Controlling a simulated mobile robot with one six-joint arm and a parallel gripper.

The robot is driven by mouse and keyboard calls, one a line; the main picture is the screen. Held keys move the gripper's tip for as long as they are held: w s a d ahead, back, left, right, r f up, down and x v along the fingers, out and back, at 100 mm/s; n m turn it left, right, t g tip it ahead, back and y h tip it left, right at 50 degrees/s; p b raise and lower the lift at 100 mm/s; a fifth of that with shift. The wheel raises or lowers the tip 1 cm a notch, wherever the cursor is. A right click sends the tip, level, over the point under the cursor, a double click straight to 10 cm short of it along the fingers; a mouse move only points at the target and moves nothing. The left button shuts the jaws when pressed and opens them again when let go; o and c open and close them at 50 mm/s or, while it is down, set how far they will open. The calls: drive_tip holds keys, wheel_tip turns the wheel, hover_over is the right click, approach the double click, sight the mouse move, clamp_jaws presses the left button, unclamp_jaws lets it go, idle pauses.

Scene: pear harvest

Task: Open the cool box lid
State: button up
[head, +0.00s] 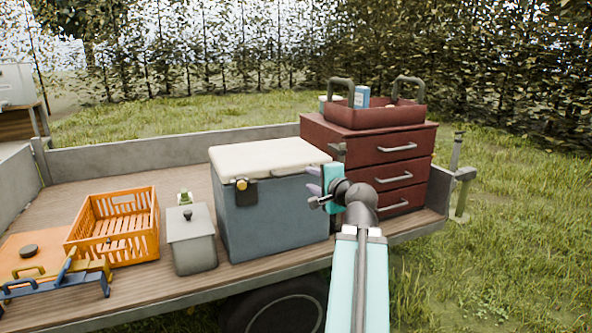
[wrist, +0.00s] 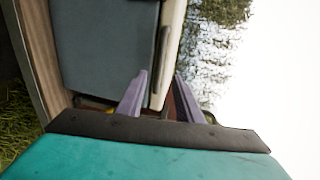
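The cool box (head: 270,220) is a blue-grey box with a cream lid (head: 265,155), standing on the trailer bed. The lid lies shut in the head view. A dark latch with a yellow knob (head: 241,184) is on its front. My gripper (head: 313,180) is at the box's right end, near the lid's height. In the wrist view the purple fingers of my gripper (wrist: 161,76) are apart, and the lid's edge (wrist: 171,45) appears between them. A dark strip (wrist: 161,50) shows along that edge. Whether the fingers touch the lid cannot be told.
A red drawer cabinet (head: 390,146) with a red tray (head: 375,116) on top stands right behind my gripper. A grey lidded bin (head: 192,245) and an orange crate (head: 112,251) stand left of the box. Bare trailer boards (head: 145,178) show behind them.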

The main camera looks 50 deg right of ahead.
sight(298, 173)
drive_tip(key=p, duration=0.1)
drive_tip(key=w+p, duration=0.1)
drive_tip(key=p, duration=0.1)
drive_tip(key=shift+w+d, duration=0.2)
drive_tip(key=shift+d, duration=0.05)
drive_tip(key=p, duration=0.2)
drive_tip(key=w+p, duration=0.1)
drive_tip(key=p, duration=0.2)
drive_tip(key=shift+w+d, duration=0.1)
drive_tip(key=shift+d, duration=0.15)
drive_tip(key=p, duration=0.5)
drive_tip(key=shift+w+d+f, duration=0.1)
drive_tip(key=shift+w+d, duration=0.05)
drive_tip(key=shift+w, duration=0.2)
drive_tip(key=p, duration=0.4)
drive_tip(key=shift+w+f, duration=0.15)
drive_tip(key=shift+f, duration=0.05)
drive_tip(key=shift+p+x, duration=0.65)
drive_tip(key=shift+x, duration=3.55)
drive_tip(key=shift+f, duration=0.15)
clamp_jaws()
